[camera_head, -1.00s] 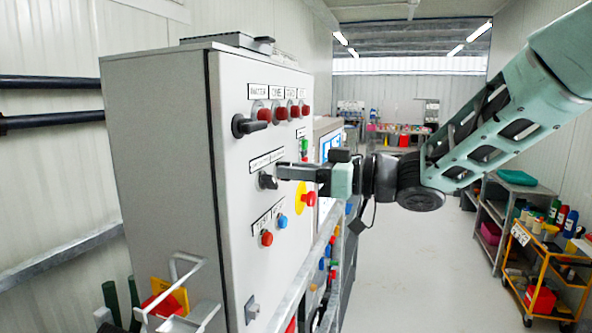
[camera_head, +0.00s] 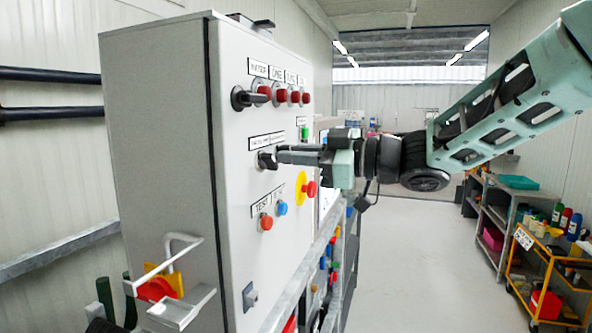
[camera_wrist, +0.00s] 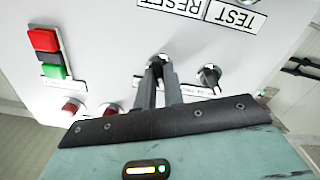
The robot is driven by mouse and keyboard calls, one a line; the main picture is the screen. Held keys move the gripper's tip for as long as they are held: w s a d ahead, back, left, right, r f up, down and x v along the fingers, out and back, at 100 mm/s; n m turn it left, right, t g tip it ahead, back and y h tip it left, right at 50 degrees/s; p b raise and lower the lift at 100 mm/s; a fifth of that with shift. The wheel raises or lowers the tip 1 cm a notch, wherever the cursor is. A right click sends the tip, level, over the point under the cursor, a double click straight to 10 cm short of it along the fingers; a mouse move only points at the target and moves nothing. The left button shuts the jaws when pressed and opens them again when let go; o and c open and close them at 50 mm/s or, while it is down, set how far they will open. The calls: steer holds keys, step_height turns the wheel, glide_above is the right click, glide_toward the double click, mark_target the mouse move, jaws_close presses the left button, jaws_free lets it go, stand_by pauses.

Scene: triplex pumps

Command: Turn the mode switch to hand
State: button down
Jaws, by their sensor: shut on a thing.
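The grey control cabinet's front panel (camera_head: 280,235) carries two black rotary knobs side by side under white labels too small to read. The left knob (camera_head: 267,160) is clear of my fingers; it also shows in the wrist view (camera_wrist: 210,75). My gripper (camera_head: 280,156) reaches the panel from the right. In the wrist view its two dark fingers (camera_wrist: 160,68) are shut on the right knob, which they mostly hide. I cannot read which knob is labelled as the mode switch, nor the held knob's angle.
A red mushroom button on yellow (camera_head: 310,188) sits close to my gripper at lower right. Red and blue buttons (camera_head: 266,222) are below, and a black handle (camera_head: 243,98) with red knobs above. A rail runs along the panel's front. The aisle floor (camera_head: 410,260) is free.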

steer(key=shift+f+n+b, duration=0.1)
steer(key=shift+n+b, duration=1.7)
steer(key=shift+n, duration=0.1)
steer(key=c, duration=1.5)
jaws_free()
steer(key=b+v, duration=0.3)
steer(key=v, duration=1.4)
steer(key=shift+d, duration=0.2)
steer(key=shift+s, duration=0.1)
